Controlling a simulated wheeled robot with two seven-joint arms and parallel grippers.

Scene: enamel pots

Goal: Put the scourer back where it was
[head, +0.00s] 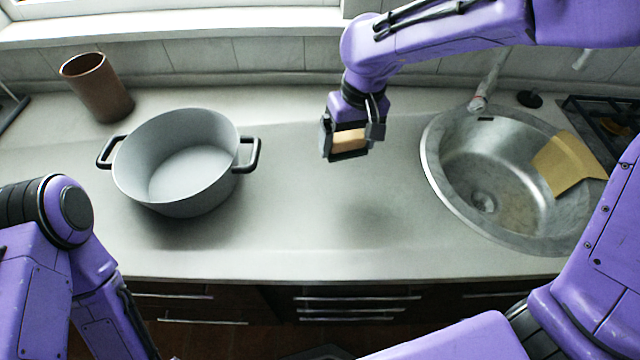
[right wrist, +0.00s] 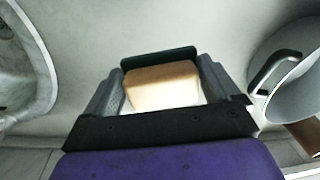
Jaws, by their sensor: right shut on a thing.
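The scourer (head: 349,138), a tan sponge block with a dark green pad on one face, is in my right gripper (head: 350,142). The gripper is shut on it and holds it above the bare counter, between the pot and the sink. In the right wrist view the scourer (right wrist: 162,84) sits between the two grey fingers, its dark pad on the side away from the palm. My left arm shows at the lower left of the head view, but its gripper is out of the picture.
A grey enamel pot (head: 180,203) with black handles stands empty on the counter (head: 320,235), left of the gripper. A brown cup (head: 97,88) stands behind it. The steel sink (head: 440,180) is at the right, with a yellow cloth (head: 568,163) over its rim. The middle counter is clear.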

